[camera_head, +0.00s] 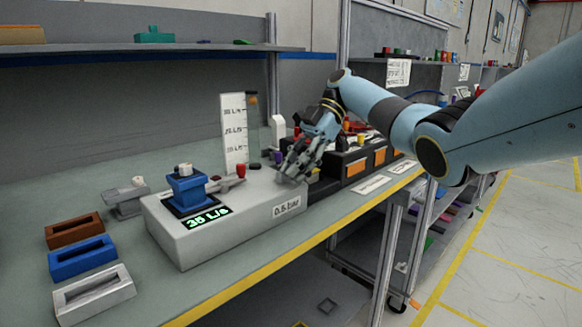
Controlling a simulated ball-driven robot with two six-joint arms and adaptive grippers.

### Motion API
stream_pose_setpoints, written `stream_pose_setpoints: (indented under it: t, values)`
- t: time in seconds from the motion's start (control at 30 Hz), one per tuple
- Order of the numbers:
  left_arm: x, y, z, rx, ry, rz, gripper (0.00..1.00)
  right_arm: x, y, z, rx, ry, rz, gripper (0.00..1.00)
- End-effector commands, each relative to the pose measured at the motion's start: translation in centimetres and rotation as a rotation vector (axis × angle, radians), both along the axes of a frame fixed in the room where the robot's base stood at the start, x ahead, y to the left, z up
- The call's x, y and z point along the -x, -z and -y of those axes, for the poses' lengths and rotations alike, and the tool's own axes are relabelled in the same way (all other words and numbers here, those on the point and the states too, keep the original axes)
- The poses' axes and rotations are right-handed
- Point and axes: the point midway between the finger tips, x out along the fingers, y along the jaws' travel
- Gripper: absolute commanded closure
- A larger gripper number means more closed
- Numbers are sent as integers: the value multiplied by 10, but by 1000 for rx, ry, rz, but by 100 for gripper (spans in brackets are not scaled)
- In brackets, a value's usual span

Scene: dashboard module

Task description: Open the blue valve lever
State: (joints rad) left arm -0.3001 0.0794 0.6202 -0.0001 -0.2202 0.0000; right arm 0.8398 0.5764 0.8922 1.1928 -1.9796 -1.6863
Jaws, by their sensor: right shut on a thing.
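The blue valve (187,188) stands on a light grey box (180,240) on the bench. A grey lever (228,184) with a red knob (241,171) sticks out to the right beside it. The display on the box reads 35 L/s. My right gripper (291,173) is low at the box's right end, apart from the red knob in the picture. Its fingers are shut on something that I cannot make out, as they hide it. My left gripper is out of view.
Brown (75,232), blue (82,259) and white (94,293) slotted blocks lie at the left. A white scale plate (234,134) stands behind the box. Black modules with orange panels (356,167) stand to the right. The bench has a yellow front edge (300,252).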

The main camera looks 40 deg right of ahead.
Motion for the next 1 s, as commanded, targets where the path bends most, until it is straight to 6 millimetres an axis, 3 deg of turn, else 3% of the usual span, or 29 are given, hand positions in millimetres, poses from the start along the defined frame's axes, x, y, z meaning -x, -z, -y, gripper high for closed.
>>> stream_pose_setpoints:
  t: [0.2,0.7,0.73,0.8,1.0]
  values:
    - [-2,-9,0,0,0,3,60,-2,-4,3,1,-58,6,100]
    - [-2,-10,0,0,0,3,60,-1,-2,4,2,-77,8,100]
    - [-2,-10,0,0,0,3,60,-1,-2,4,3,-76,7,82]
    - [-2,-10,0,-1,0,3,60,-1,-2,4,2,-76,7,73]
    - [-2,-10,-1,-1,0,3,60,-1,-1,4,1,-77,4,72]
